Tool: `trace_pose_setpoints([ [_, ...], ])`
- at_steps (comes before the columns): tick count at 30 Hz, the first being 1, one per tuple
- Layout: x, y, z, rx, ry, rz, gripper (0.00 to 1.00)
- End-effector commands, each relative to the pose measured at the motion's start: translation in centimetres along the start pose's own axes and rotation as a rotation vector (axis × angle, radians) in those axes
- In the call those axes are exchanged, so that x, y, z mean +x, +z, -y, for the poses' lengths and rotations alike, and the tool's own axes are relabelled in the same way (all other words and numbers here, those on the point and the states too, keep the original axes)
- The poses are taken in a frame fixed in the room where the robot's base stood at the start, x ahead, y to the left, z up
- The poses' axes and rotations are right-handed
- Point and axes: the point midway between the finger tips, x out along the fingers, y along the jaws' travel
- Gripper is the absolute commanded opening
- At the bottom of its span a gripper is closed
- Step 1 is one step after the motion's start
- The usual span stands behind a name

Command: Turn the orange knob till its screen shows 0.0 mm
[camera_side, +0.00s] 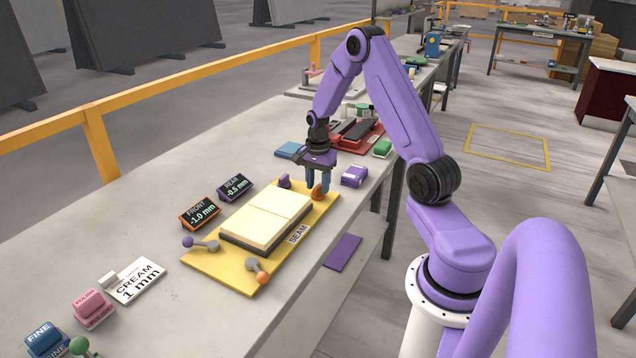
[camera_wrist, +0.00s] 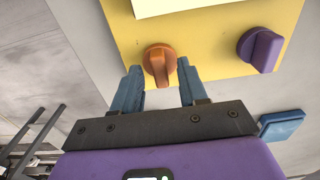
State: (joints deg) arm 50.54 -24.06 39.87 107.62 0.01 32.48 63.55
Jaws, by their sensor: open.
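The orange knob (camera_wrist: 159,64) sits on the yellow plate (camera_wrist: 207,68), its grip ridge pointing toward my gripper in the wrist view. My gripper (camera_wrist: 158,72) is open, one blue finger on each side of the knob; contact cannot be told. In the side view my gripper (camera_side: 318,182) points down at the plate's far right corner, partly hiding the orange knob (camera_side: 318,193). The orange-edged screen (camera_side: 200,213) reads FRONT -1.0 mm. The purple-edged screen (camera_side: 235,188) reads REAR -0.5 mm. A purple knob (camera_side: 284,181) stands left of my gripper.
Two cream slabs (camera_side: 267,217) lie on a dark base on the plate. Two levers, one purple-tipped (camera_side: 188,242) and one orange-tipped (camera_side: 263,277), stand at the near side. A purple block (camera_side: 354,176) and a blue block (camera_side: 290,150) lie near my gripper.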

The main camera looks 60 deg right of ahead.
Motion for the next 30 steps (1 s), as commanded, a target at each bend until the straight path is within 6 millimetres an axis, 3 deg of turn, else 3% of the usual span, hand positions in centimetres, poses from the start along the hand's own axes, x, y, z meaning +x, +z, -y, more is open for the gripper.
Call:
trace_pose_setpoints([
  [3, -0.02, 0.00, 0.01, 0.000, 0.000, 0.000, 0.43],
  [5, -0.02, 0.00, 0.01, 0.000, 0.000, 0.000, 0.26],
  [7, -0.03, 0.00, 0.01, 0.000, 0.000, 0.000, 0.04],
  [8, -0.03, 0.00, 0.01, 0.000, 0.000, 0.000, 0.00],
  [20, -0.05, 0.03, 0.02, -0.047, 0.000, 0.000, 0.00],
  [30, -0.06, 0.07, 0.04, -0.280, 0.000, 0.000, 0.00],
])
